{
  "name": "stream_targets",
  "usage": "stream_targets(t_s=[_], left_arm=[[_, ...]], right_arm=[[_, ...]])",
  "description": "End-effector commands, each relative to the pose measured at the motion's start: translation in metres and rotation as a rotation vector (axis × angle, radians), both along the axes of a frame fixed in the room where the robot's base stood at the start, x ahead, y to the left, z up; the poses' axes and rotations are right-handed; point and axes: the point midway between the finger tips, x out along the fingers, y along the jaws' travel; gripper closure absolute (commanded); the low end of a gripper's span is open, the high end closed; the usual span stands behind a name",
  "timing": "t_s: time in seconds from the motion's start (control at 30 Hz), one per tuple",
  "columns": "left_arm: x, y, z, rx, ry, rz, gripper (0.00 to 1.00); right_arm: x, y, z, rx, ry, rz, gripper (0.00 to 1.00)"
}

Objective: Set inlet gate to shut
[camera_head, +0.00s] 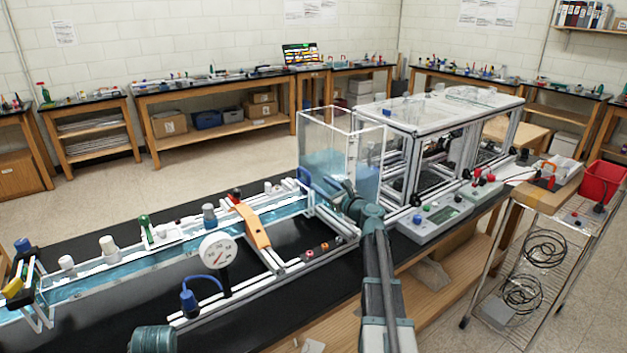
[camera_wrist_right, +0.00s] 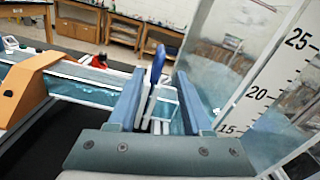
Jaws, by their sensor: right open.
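The inlet gate's blue handle (camera_wrist_right: 157,66) stands upright at the tank end of the water channel. It also shows in the head view (camera_head: 304,175), small and beside the clear tank. My right gripper (camera_wrist_right: 158,88) is open, with one finger on each side of the handle in the wrist view. I cannot tell whether either finger touches it. In the head view my right gripper (camera_head: 322,188) is small and partly hidden by its own wrist, in front of the tank. My left gripper is out of view; only part of my left arm shows at the bottom.
The clear water tank (camera_head: 342,150) stands close behind the right gripper; its scale (camera_wrist_right: 262,92) is near the right finger. An orange bridge (camera_head: 252,226) crosses the channel (camera_head: 120,273) to the left. A round gauge (camera_head: 217,250) stands in front.

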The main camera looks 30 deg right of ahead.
Motion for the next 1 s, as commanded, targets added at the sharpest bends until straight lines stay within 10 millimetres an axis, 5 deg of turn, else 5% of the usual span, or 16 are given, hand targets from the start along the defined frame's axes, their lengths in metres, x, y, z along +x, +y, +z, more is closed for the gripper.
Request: stream_targets(t_s=[0.3,1.0], left_arm=[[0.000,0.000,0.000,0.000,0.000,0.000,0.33],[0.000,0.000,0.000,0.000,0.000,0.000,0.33]], right_arm=[[-0.031,-0.002,0.000,-0.001,0.000,-0.001,0.50],[-0.032,-0.003,0.000,-0.001,0.000,0.000,0.50]])
